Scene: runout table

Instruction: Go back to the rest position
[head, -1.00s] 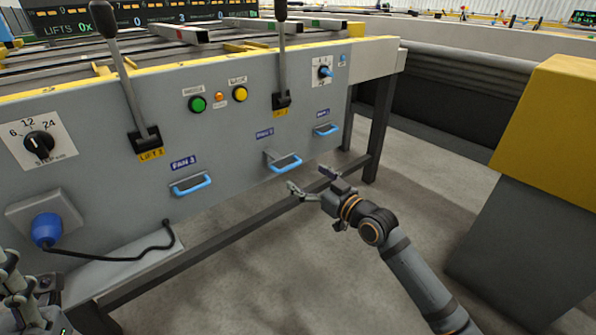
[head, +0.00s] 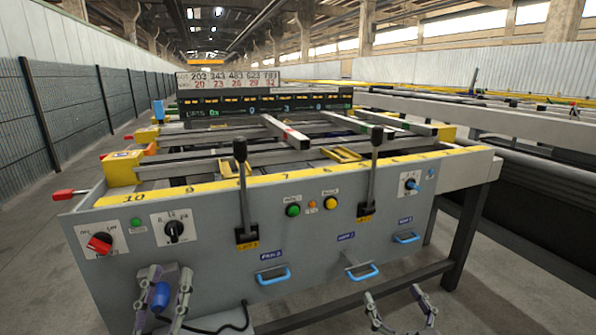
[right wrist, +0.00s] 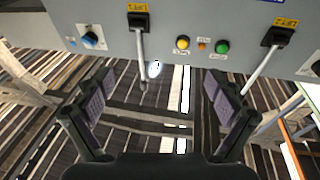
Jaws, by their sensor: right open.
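My left gripper (head: 168,271) stands at the lower left of the head view, in front of the grey control panel (head: 330,235). Its two fingers are spread. A blue plug (head: 161,295) shows between them, and I cannot tell whether the fingers touch it. My right gripper (head: 393,292) is at the bottom edge, below the blue drawer handles, with its fingers apart and empty. In the right wrist view, the open fingers (right wrist: 157,88) have nothing between them, and the panel shows beyond.
The panel carries two upright levers (head: 241,190) (head: 374,172), a green button (head: 293,210), a yellow button (head: 330,203), knobs and blue handles (head: 273,277). A red knob (head: 99,244) is at the left. Open floor (head: 500,285) lies at the right.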

